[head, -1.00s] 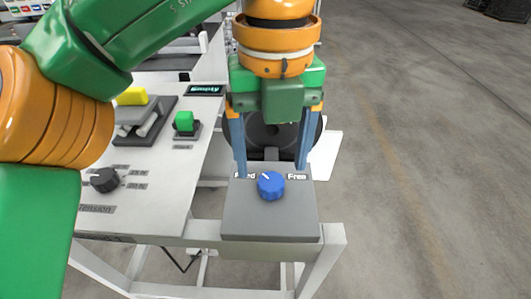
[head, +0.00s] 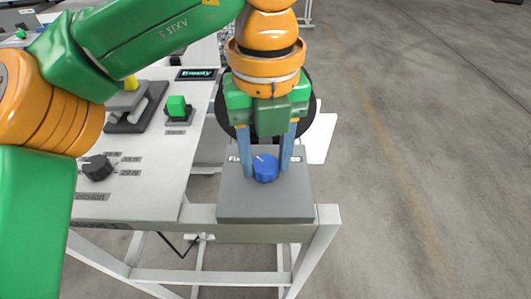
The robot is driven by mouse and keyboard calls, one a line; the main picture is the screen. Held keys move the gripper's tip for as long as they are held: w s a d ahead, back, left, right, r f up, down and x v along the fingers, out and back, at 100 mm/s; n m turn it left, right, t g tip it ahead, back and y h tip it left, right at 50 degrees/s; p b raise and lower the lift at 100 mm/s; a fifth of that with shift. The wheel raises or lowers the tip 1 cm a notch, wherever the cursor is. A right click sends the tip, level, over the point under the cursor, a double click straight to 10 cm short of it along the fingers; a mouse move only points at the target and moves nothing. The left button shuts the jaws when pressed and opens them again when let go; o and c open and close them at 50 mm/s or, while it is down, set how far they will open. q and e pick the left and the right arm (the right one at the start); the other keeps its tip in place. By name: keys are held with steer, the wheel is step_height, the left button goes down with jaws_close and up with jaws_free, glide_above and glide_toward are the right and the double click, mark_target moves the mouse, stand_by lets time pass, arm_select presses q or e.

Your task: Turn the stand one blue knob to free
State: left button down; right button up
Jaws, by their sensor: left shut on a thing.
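The blue knob (head: 265,168) sits on the grey box top at the front of the stand. Its white mark points up and to the left, toward the side of the partly covered left label. The "Free" label (head: 294,160) at the right is partly hidden by a finger. My left gripper (head: 266,172) reaches down from above with its blue fingers on either side of the knob, shut on it. My right gripper is not in view.
A white panel (head: 150,190) at the left carries a black knob (head: 97,167), a green switch (head: 176,106) and a display reading "Empty" (head: 196,74). A dark round disc (head: 222,110) stands behind the gripper. The floor at the right is clear.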

arm_select(q)
steer(key=m, duration=0.4)
steer(key=shift+m, duration=0.3)
steer(key=m, duration=0.4)
steer(key=shift+a+m, duration=0.1)
steer(key=shift+m, duration=0.2)
steer(key=m, duration=0.4)
steer(key=shift+w, duration=0.1)
steer(key=shift+m, duration=2.3)
steer(key=shift+c, duration=1.7)
jaws_free()
